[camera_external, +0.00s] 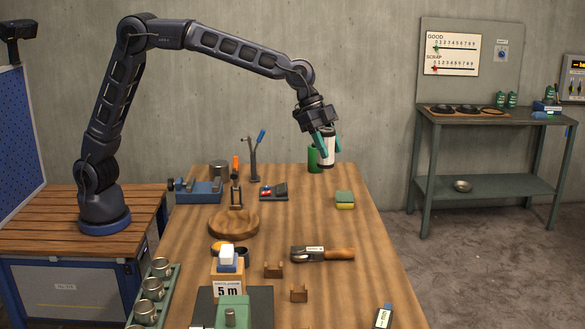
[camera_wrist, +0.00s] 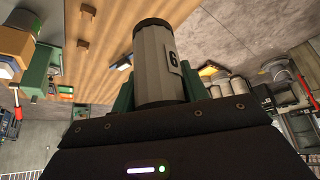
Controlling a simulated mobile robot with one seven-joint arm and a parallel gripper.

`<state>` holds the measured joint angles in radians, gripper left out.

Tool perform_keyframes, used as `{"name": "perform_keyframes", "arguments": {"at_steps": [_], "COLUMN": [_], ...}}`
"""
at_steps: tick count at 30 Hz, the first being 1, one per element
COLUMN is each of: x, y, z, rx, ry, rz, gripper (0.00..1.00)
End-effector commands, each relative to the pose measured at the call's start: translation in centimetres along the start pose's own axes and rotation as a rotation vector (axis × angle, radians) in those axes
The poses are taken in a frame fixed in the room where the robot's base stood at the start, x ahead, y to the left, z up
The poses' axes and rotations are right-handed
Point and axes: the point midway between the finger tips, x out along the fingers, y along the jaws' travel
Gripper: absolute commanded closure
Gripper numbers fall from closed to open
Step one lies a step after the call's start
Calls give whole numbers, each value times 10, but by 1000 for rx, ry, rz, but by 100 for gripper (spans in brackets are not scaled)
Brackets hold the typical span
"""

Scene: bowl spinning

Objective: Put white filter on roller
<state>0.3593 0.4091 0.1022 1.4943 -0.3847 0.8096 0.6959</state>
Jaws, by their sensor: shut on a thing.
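My gripper (camera_external: 328,150) is shut on the white filter (camera_external: 327,146), a pale cylinder with dark ends, held roughly upright above the far right end of the table. In the wrist view the filter (camera_wrist: 158,70) stands between the green fingers, with a label reading 6 on its side. I cannot tell for sure which thing is the roller. A blue bench device (camera_external: 197,190) sits at the far left of the table, and two small wooden cradles (camera_external: 273,269) stand near the middle.
A green can (camera_external: 313,160) stands on the table close behind the filter. A sponge (camera_external: 344,199), a wooden-handled tool (camera_external: 323,253), a round wooden board (camera_external: 234,219) and a "5 m" block (camera_external: 228,288) also lie on it.

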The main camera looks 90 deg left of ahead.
Motion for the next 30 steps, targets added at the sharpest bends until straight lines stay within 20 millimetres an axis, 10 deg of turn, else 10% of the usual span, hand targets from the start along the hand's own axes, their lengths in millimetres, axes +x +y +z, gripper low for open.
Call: {"name": "perform_keyframes", "arguments": {"at_steps": [4, 30], "x": [8, 136], "y": [23, 21], "z": [-15, 60], "rx": [16, 13], "ry": [4, 0], "rz": [10, 10], "gripper": [80, 80]}}
